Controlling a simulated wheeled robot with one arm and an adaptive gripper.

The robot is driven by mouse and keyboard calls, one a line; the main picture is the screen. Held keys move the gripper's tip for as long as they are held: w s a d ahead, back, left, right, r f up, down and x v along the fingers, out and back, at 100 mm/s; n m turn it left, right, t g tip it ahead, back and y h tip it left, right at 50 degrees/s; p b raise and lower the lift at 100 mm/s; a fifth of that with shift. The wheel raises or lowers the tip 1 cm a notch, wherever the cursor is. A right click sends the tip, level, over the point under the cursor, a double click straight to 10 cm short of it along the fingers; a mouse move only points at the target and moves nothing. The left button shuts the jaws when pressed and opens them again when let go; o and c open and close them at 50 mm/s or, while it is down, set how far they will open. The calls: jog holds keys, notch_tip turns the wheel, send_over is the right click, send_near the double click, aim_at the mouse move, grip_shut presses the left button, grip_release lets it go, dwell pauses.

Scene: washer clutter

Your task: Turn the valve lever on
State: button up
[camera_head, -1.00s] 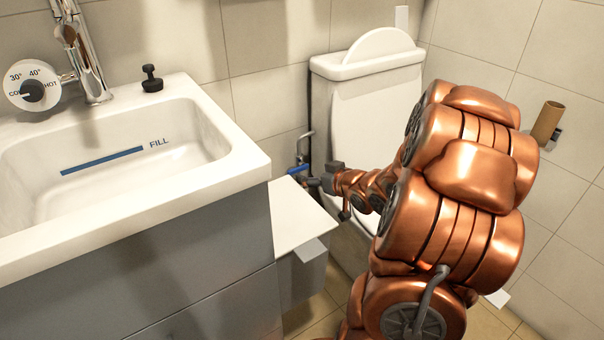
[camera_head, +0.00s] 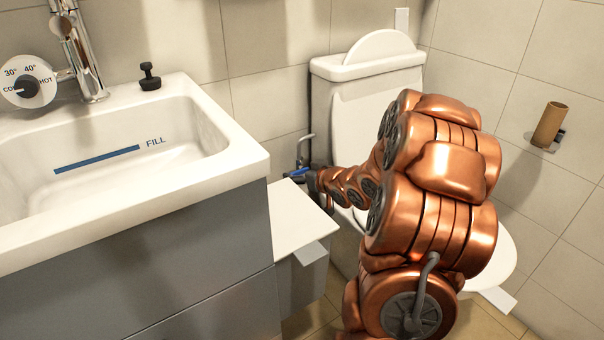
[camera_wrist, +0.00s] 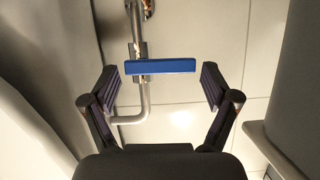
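The blue valve lever (camera_wrist: 160,66) lies crosswise in the wrist view, in front of a metal pipe (camera_wrist: 137,100) on the tiled wall. It also shows small in the head view (camera_head: 298,172), between the sink cabinet and the toilet. My gripper (camera_wrist: 160,84) is open, with one finger to the left of the lever and the other to its right. The lever appears between the fingertips with a gap on each side. In the head view my copper arm reaches toward the valve, and my gripper (camera_head: 312,182) is small and partly hidden there.
The sink (camera_head: 215,160) and its grey cabinet (camera_head: 150,290) stand left. A bin with a white lid (camera_head: 298,218) stands below the valve. The toilet tank (camera_head: 375,115) is right of the valve. A cardboard roll (camera_head: 550,122) is on the right wall.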

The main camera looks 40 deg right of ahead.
jog(key=c, duration=0.8)
jog(key=p, duration=0.3)
jog(key=shift+d+r+p, duration=0.1)
jog(key=shift+r+p, duration=0.25)
jog(key=shift+r, duration=0.05)
jog(key=m+p, duration=0.1)
jog(key=p, duration=0.2)
jog(key=shift+r, duration=0.15)
jog(key=p, duration=0.4)
jog(key=m+y+p, duration=0.1)
jog(key=p, duration=0.3)
jog(key=shift+d+r, duration=0.15)
jog(key=shift+d, duration=0.1)
jog(key=shift+m+y+p, duration=0.3)
jog(key=shift+p, duration=0.45)
jog(key=p, duration=0.3)
jog(key=shift+d+m+y, duration=0.1)
jog(key=shift+m+y, duration=0.2)
jog(key=shift+d+t+p, duration=0.1)
jog(key=shift+t+p, duration=0.2)
jog(key=shift+p, duration=0.7)
jog(key=shift+m+p, duration=0.4)
jog(key=shift+p, duration=0.05)
